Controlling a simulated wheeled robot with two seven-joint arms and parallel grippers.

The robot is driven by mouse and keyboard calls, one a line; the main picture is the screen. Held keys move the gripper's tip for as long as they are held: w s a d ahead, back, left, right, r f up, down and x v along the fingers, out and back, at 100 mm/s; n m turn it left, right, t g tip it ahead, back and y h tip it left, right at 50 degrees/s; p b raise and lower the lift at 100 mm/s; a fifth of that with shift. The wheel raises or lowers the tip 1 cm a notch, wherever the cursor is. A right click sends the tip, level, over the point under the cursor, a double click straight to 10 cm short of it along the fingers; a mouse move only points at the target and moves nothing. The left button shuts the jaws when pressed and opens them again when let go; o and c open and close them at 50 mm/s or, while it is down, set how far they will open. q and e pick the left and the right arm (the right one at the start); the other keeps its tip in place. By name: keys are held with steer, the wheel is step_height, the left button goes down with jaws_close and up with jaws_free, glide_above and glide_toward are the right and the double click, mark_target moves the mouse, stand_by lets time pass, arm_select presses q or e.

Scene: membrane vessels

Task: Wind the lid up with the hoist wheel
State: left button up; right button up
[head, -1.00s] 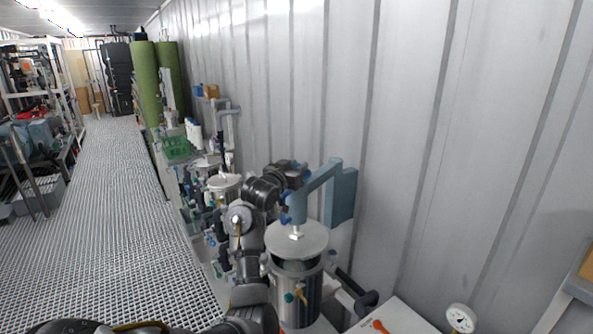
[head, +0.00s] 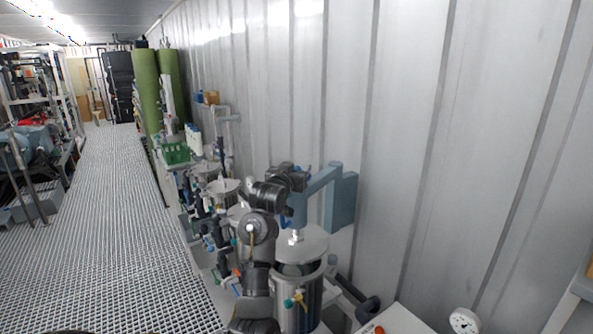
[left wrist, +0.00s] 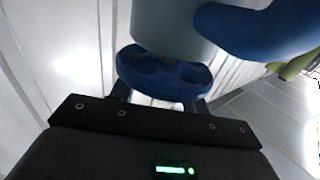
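The hoist (head: 318,185) is a blue-grey post and arm beside the wall. Below it the round metal lid (head: 313,243) hangs level over the steel vessel (head: 290,305), with a dark gap between them. My left gripper (head: 293,190) is up at the hoist, partly hidden by my own wrist. In the left wrist view the blue hoist wheel (left wrist: 165,75) lies across the space between the gripper's two fingers, which stand apart. The fingertips are hidden behind the wheel, so I cannot tell whether they press on it. My right gripper is out of view.
More vessels (head: 222,187) and pipework line the bench beyond. A green crate (head: 176,153) stands farther along. A dial gauge (head: 463,321) is at the lower right. The grated aisle floor (head: 110,210) on the left is clear.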

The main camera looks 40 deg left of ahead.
arm_select(q)
steer(key=shift+s, duration=0.1)
steer(key=b+v, duration=0.1)
steer(key=v, duration=0.9)
steer(key=shift+s+d, duration=0.15)
steer(key=shift+s, duration=0.15)
